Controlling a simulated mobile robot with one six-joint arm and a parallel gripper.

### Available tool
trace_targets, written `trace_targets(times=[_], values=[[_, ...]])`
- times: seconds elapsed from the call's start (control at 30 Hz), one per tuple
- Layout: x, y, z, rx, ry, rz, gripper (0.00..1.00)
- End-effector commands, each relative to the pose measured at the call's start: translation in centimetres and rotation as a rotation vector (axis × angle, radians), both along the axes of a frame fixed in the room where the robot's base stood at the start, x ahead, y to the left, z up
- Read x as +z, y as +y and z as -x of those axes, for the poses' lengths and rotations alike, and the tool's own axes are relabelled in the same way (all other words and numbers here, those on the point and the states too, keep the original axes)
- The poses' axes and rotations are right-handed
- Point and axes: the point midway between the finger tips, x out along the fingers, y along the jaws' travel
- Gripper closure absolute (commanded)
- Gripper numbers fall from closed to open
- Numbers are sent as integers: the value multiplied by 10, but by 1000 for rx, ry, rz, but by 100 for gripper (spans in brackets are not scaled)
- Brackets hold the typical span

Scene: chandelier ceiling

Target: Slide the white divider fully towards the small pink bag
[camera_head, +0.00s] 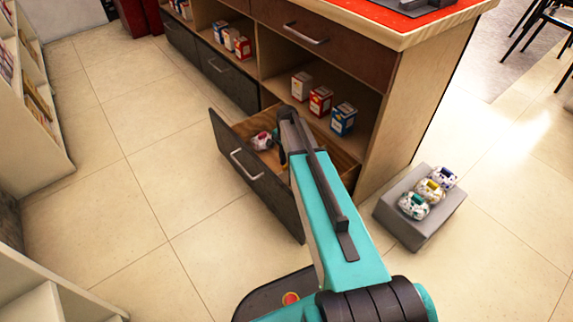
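An open drawer (262,196) with a dark front and a wooden inside stands pulled out low in the cabinet. A small bag (262,141), white with pink or red patches, lies in its left part. My arm reaches over the drawer, and the dark end of it, my gripper (281,152), is down in the drawer just right of the bag. Its fingertips are hidden or too small to tell open from shut. I cannot make out the white divider; my arm covers much of the drawer's middle and right.
Several small boxes (320,101) stand on the open shelf above the drawer. White shelving (30,120) stands at the left. The tiled floor between is clear.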

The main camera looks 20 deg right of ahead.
Motion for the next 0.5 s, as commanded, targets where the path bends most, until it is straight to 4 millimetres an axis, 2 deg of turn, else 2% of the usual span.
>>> trace_targets(times=[0.23, 0.27, 0.4, 0.5], values=[[0, 0, 0, 0, 0, 0, 72], [0, 0, 0, 0, 0, 0, 75], [0, 0, 0, 0, 0, 0, 99], [0, 0, 0, 0, 0, 0, 100]])
